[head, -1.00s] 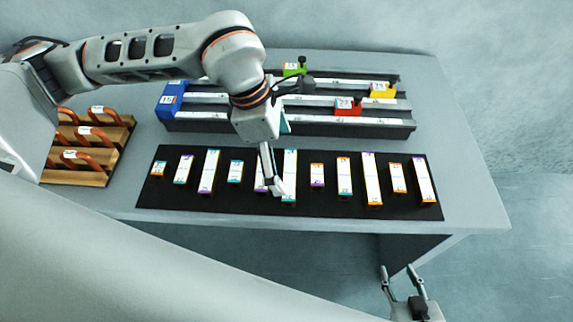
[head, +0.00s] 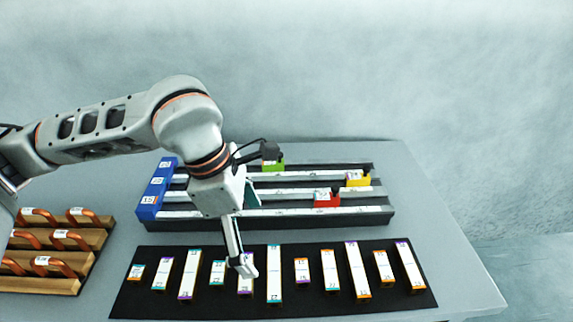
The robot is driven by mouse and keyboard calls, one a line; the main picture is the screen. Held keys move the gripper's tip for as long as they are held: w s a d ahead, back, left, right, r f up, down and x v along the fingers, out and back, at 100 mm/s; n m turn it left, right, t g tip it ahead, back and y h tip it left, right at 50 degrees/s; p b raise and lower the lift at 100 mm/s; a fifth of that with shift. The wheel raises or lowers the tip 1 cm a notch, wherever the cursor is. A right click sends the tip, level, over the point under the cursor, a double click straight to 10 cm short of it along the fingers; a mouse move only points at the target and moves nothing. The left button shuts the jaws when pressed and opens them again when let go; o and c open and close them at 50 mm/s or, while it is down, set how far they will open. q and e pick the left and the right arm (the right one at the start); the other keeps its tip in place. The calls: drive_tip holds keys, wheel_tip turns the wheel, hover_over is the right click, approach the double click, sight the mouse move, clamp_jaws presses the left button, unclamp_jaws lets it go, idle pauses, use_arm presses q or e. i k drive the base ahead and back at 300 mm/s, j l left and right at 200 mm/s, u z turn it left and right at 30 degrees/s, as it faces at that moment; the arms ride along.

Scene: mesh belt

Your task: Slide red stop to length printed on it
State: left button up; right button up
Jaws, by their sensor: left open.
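The red stop (head: 327,198) sits on the front rail of the black rail fixture (head: 378,218), toward its right end. Its label is too small to read surely. A white scale strip (head: 280,212) runs along the front rail. My left gripper (head: 244,266) is open, pointing down over the black mat, in front of and to the left of the red stop, apart from it. It partly covers one of the white bars. My right gripper is out of view.
A yellow stop (head: 358,178) and a green stop (head: 272,166) sit on the rails behind. A blue end block (head: 153,190) closes the rails' left end. Wooden blocks with orange handles (head: 60,262) are at left.

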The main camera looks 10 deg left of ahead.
sight(332, 199)
drive_tip(key=k, duration=1)
